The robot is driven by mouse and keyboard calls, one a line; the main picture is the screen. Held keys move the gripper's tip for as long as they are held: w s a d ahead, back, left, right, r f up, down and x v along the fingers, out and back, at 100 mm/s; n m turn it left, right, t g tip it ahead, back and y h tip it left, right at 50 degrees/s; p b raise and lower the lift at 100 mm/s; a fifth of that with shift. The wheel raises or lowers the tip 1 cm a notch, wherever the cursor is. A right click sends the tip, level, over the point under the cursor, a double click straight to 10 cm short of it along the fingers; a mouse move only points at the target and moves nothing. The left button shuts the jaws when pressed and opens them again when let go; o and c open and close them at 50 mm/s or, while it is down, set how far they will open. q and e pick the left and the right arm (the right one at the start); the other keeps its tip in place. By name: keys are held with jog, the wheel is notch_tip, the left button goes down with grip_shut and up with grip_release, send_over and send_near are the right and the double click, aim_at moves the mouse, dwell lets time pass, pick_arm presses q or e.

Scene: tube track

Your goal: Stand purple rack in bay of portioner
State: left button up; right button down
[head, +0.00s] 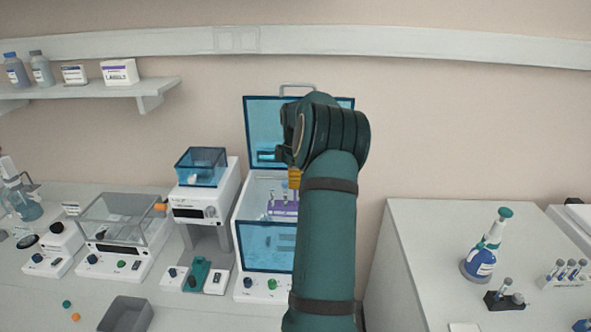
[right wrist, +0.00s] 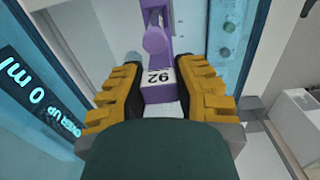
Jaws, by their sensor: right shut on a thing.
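The purple rack (head: 284,208) with several tubes shows inside the bay of the blue-walled machine that looks like the portioner (head: 262,287). The machine's tinted lid (head: 262,120) stands open at the back. My right gripper (head: 294,180) is above the bay, mostly hidden behind my right arm. In the right wrist view, its yellow fingers (right wrist: 160,100) are shut on the purple rack (right wrist: 156,42), at a part with a white "92" label. The bottom of the rack is hidden, so I cannot tell whether it touches the bay floor. My left gripper is not in view.
Left of the portioner stand a machine with a blue hopper (head: 202,213) and a clear-covered machine (head: 124,218). A grey bin (head: 126,314) is at the front.

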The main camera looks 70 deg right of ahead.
notch_tip(320, 180, down, 8)
jog(key=b, duration=0.4)
jog(key=shift+f+b, duration=0.2)
jog(key=shift+b, duration=0.15)
jog(key=shift+f, duration=1.3)
jog(key=shift+f+p, duration=0.15)
jog(key=shift+p, duration=0.15)
dwell(0.4)
jog(key=shift+f, duration=1.2)
dwell(1.2)
jog(key=c, duration=0.8)
grip_release()
jog(key=shift+o, duration=0.2)
